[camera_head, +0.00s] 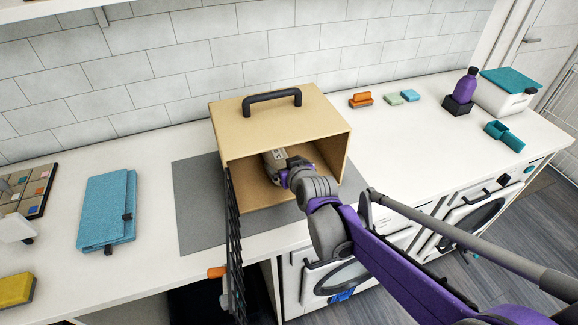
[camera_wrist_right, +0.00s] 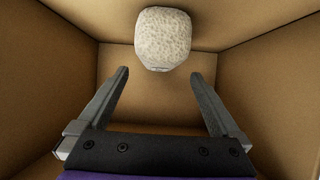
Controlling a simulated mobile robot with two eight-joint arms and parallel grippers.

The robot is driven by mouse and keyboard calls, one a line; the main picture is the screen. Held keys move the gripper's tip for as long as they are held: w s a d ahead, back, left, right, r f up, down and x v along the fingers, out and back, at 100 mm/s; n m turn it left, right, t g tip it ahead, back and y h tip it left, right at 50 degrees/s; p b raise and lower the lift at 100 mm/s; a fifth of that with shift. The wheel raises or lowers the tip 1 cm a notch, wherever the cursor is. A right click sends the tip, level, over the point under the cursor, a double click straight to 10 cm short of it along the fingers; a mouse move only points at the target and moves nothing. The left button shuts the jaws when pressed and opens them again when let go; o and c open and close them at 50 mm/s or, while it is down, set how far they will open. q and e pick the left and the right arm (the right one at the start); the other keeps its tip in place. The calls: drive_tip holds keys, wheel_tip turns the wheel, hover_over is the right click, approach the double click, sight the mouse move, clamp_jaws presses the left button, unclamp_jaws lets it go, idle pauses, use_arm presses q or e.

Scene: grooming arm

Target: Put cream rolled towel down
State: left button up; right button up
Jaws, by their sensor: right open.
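The cream rolled towel (camera_wrist_right: 166,38) shows its rounded, textured end at the top middle of the right wrist view. It is inside a tan box (camera_head: 225,116) with a black top handle and an open front. My right gripper (camera_wrist_right: 159,75) is inside the same box, its two fingers apart with a clear gap between them. The towel appears just beyond the fingertips and is not clasped. Whether it touches the box floor is not clear. In the head view my right arm reaches into the box and largely hides the inside.
A dark slatted door (camera_head: 235,245) hangs open at the box's left front. A grey mat (camera_head: 200,210) lies under the box. A blue folded case (camera_head: 107,208) lies to the left. An orange block (camera_head: 361,100) and a purple bottle (camera_head: 465,85) stand to the right.

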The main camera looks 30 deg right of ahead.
drive_tip(key=s+a+f+g+y, duration=0.1)
drive_tip(key=s+a, duration=0.2)
drive_tip(key=s, duration=0.1)
drive_tip(key=s+a+f+n+g, duration=0.1)
drive_tip(key=s+a, duration=0.2)
drive_tip(key=s+a+f+g+y, duration=0.1)
drive_tip(key=s+a, duration=0.3)
drive_tip(key=shift+s+n+y, duration=0.3)
drive_tip(key=shift+s+n, duration=0.05)
drive_tip(key=shift+n, duration=0.05)
drive_tip(key=s+a+f+n+g, duration=0.1)
drive_tip(key=s+a+f+g, duration=0.2)
drive_tip(key=s, duration=0.7)
drive_tip(key=shift+s+a+f, duration=0.2)
drive_tip(key=shift+a+f, duration=0.45)
drive_tip(key=shift+f, duration=0.15)
